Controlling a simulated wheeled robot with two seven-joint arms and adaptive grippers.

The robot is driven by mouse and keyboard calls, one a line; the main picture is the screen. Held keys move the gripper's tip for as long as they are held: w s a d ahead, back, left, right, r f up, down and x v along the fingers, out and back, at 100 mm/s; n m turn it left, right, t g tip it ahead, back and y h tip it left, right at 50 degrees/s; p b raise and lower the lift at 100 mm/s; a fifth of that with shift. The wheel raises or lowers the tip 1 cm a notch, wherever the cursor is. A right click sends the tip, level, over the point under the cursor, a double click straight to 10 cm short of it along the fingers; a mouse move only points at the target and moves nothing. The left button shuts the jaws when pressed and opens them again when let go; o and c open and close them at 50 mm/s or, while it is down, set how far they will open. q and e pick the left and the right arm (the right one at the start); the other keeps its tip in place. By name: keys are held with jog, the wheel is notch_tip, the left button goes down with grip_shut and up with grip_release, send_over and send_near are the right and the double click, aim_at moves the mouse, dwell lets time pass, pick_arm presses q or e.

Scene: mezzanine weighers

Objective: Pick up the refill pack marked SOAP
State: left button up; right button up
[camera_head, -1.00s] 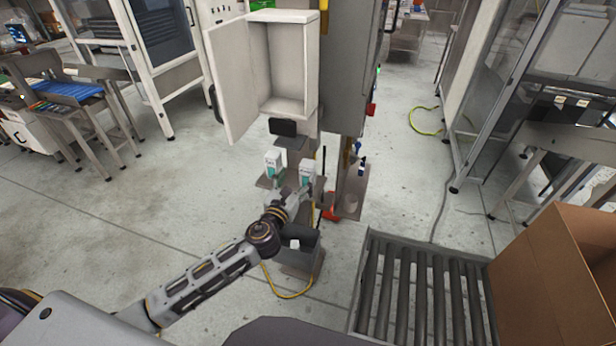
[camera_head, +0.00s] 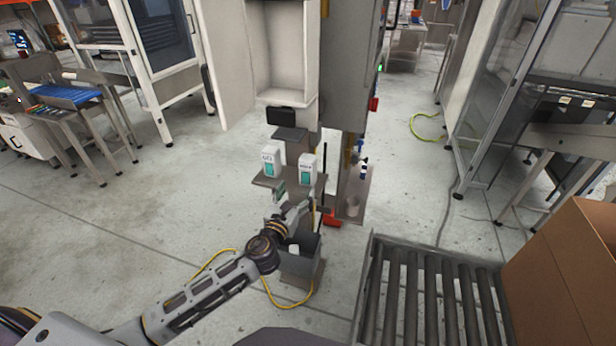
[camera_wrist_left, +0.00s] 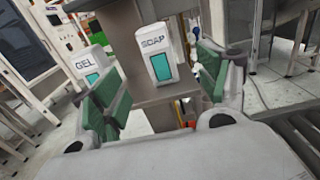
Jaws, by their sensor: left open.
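The refill pack marked SOAP (camera_head: 307,170) is a white box-like pack with a teal panel. It stands upright on a small shelf (camera_head: 266,181) on the column, and it also shows in the left wrist view (camera_wrist_left: 158,56). My left gripper (camera_head: 292,201) is open and empty, just in front of and below the shelf. In the left wrist view its green-padded fingers (camera_wrist_left: 160,76) are spread to either side of the SOAP pack, which is ahead of them and apart. My right gripper is not seen.
A similar white pack marked GEL (camera_head: 271,161) stands left of SOAP, and it also shows in the left wrist view (camera_wrist_left: 84,66). A grey bin (camera_head: 301,267) is below the shelf. A roller conveyor (camera_head: 425,285) and a cardboard box (camera_head: 565,260) are at right.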

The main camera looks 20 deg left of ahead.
aim_at(305, 172)
pick_arm(q)
jog(key=shift+f, duration=0.1)
dwell(0.4)
jog(key=shift+w+d, duration=0.15)
jog(key=shift+w, duration=4.15)
jog(key=shift+w+a+f, duration=0.1)
jog(key=shift+w+a, duration=0.05)
jog(key=shift+w, duration=0.65)
jog(key=shift+w+a+f, duration=0.1)
jog(key=shift+w+a, duration=0.05)
jog(key=shift+w, duration=1.65)
jog(key=shift+c, duration=0.3)
jog(key=c, duration=1.3)
jog(key=shift+o, duration=0.2)
jog(key=shift+r, duration=0.15)
